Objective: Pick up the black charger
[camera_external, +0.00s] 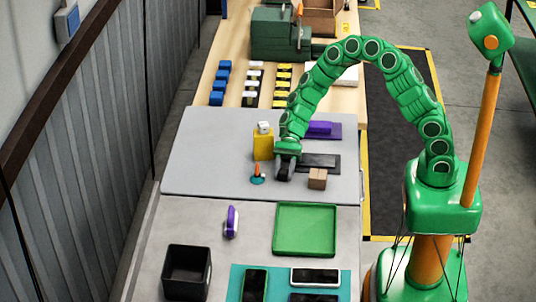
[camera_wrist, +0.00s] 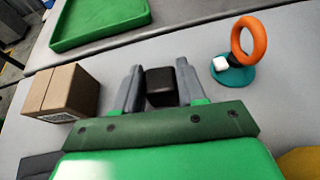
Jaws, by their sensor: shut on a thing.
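The black charger (camera_wrist: 161,88) is a small dark block between the two grey fingers of my gripper (camera_wrist: 160,84) in the wrist view. Both fingers press against its sides. In the external view my gripper (camera_external: 284,172) points down over the grey table, between a teal stand with an orange ring and a small cardboard box. The charger is hard to tell from the dark fingers there. I cannot tell whether it touches the table.
The cardboard box (camera_external: 317,179) stands close right of my gripper, the orange ring stand (camera_external: 257,174) close left. A green tray (camera_external: 305,229) and black bin (camera_external: 187,271) lie in front.

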